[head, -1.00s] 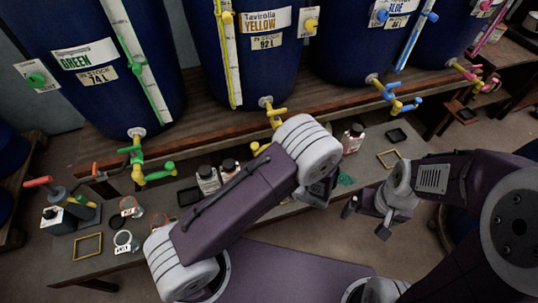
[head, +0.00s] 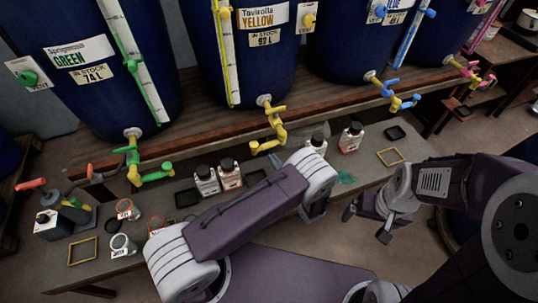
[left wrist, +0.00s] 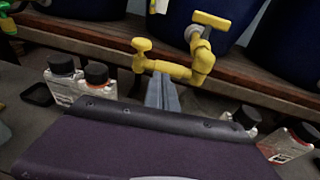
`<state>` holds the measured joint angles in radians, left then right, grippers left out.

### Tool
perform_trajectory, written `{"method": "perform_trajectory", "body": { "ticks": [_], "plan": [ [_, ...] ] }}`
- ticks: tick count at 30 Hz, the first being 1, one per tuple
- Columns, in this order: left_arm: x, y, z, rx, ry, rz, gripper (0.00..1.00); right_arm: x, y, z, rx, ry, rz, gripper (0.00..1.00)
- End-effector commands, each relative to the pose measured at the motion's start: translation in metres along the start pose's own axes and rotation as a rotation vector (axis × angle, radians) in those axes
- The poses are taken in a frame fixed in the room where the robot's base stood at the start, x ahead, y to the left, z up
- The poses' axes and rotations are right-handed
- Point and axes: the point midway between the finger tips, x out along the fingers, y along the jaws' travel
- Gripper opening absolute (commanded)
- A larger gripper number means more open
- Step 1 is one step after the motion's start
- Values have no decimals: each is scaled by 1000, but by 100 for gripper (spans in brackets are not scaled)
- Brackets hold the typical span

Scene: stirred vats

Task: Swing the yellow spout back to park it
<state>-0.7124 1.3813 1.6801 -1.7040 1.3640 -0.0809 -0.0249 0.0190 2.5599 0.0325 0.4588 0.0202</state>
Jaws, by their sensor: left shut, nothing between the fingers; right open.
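The yellow spout (head: 268,140) hangs from the tap of the blue vat labelled YELLOW (head: 258,60). In the head view its outlet arm reaches left, over the front edge of the shelf. In the left wrist view the spout (left wrist: 180,70) spans the upper middle, with its T-handle above and a small knob at its left end. My left gripper (left wrist: 161,82) is shut and empty, its tips just under the outlet arm; I cannot tell whether they touch.
Green (head: 148,170), blue (head: 400,100) and pink (head: 478,75) spouts hang from the neighbouring vats. Several bottles (head: 218,177) stand on the bench below the yellow spout, close to my left arm. A red-handled device (head: 62,218) stands at the bench's left end.

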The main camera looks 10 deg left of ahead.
Motion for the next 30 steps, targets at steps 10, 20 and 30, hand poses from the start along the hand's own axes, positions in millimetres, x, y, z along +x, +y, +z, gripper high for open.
{"method": "perform_trajectory", "body": {
  "ticks": [10,20,30],
  "plan": [
    [42,0,-1,-1,1,1,0,11,0,1,0,0,0,92],
    [43,0,0,0,1,0,0,11,0,1,0,0,0,92],
    [63,5,4,-2,-2,4,0,18,0,2,0,0,0,92]
  ]
}}
